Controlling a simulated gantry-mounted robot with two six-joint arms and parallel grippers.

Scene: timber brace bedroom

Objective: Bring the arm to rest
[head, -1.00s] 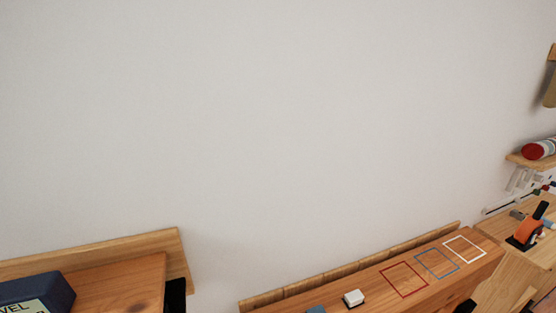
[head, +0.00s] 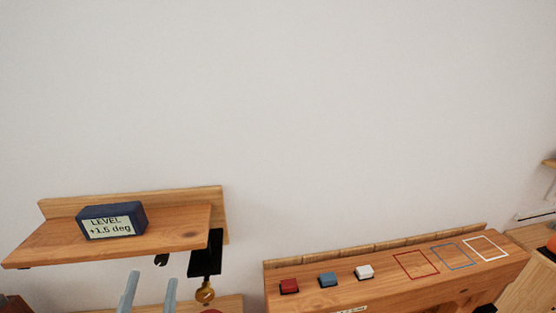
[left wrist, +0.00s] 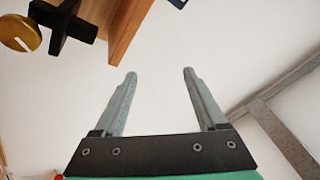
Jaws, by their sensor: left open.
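My left gripper (head: 148,288) shows at the bottom of the head view, its two grey fingers pointing up below the wooden shelf (head: 180,236). In the left wrist view the gripper (left wrist: 159,75) is open, with nothing between its fingers and pale wall beyond. The fingers are apart from the shelf in that view. My right gripper is not in view.
A dark blue level (head: 112,221) reading "+1.5 deg" sits on the shelf. A black bracket with a brass knob (head: 206,292) hangs at its right end.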

